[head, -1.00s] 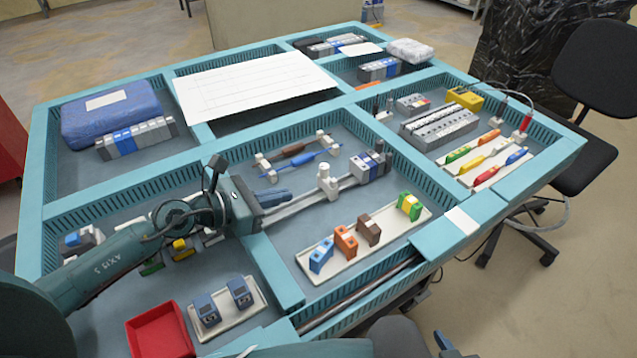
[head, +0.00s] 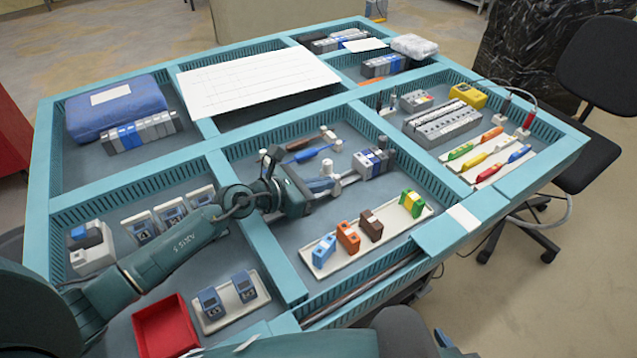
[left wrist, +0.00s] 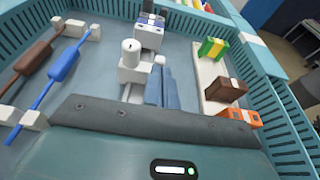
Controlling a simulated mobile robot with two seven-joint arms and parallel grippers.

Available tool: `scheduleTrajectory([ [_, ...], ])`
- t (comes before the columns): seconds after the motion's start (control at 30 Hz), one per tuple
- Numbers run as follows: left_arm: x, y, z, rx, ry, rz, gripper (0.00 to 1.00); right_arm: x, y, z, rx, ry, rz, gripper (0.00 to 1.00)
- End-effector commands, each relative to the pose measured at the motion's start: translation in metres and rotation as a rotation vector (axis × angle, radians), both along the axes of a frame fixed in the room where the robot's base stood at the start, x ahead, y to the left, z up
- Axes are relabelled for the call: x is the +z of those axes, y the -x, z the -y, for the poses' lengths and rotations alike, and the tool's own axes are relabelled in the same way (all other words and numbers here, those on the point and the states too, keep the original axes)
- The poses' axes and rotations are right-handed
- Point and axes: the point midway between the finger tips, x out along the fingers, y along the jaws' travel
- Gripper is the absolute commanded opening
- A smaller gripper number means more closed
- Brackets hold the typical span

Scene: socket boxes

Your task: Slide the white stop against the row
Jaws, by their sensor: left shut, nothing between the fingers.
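The white stop (head: 328,169) stands upright on the metal rail in the middle compartment, partly hidden by my left gripper. In the left wrist view the stop (left wrist: 131,62) shows its round post and block base. The row of grey, white and blue modules (head: 374,162) sits at the rail's far end, and it also shows in the left wrist view (left wrist: 149,34). A short stretch of rail separates stop and row in the head view. My left gripper (head: 324,184) is shut and empty, its blue fingers (left wrist: 163,88) close beside the stop; contact is unclear. My right gripper is out of view.
A brown and a blue driver lie on white holders (head: 312,150) behind the rail. A tray (head: 325,262) of coloured blocks lies in front. Teal compartment walls (head: 265,255) surround this area. A red tray (head: 165,325) stands at the lower left.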

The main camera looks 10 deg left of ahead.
Motion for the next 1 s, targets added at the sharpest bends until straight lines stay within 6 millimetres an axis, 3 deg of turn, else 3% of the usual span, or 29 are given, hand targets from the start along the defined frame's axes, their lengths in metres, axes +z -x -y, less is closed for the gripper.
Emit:
scheduleTrajectory([
  [0.13,0.001,-0.005,0.005,0.001,0.003,0.000,0.00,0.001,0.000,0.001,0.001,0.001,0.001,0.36],
  [0.5,0.000,-0.049,0.048,0.001,0.001,0.000,0.00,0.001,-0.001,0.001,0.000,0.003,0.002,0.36],
  [1.0,0.002,-0.050,0.046,0.000,0.000,0.000,0.00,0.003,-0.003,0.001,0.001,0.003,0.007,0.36],
])
